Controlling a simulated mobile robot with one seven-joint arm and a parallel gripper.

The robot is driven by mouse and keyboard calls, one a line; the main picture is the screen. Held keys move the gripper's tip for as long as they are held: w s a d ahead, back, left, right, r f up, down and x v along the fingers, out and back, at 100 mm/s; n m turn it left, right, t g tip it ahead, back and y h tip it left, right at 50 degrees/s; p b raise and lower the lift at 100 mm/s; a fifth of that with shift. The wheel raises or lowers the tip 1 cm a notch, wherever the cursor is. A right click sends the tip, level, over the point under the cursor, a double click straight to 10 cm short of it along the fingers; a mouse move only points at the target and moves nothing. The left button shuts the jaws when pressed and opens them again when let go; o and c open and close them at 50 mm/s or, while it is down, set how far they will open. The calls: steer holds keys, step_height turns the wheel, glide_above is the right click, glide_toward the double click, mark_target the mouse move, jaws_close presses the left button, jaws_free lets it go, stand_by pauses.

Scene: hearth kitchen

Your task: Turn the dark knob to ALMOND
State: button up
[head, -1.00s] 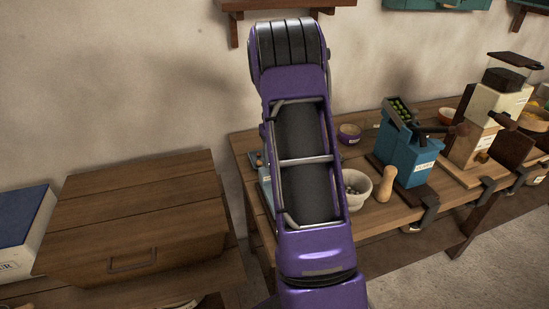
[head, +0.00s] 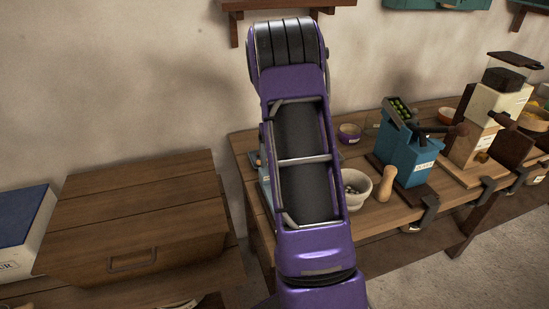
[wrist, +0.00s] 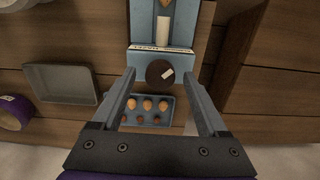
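The dark knob (wrist: 159,73) is round, with a white pointer mark that points to the right and slightly up in the wrist view. It sits on the front of a blue device (wrist: 147,59) with a pale strip above the knob; no lettering can be read. A blue tray (wrist: 126,122) with several round brown nuts lies below the knob in that view. My gripper (wrist: 160,76) is open, with one finger on each side of the knob. I cannot tell whether the fingers touch it. In the head view my arm hides the knob and gripper.
In the wrist view a grey tray (wrist: 62,83) and a purple bowl (wrist: 13,112) lie to the left. In the head view a white bowl (head: 356,186), a wooden pestle (head: 386,184) and a blue grinder (head: 408,158) stand right of my arm. A wooden box (head: 140,220) stands left.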

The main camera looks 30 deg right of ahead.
step_height(320, 180, up, 18)
steer(key=shift+f+p, duration=0.25)
steer(key=shift+p, duration=0.2)
stand_by(0.6)
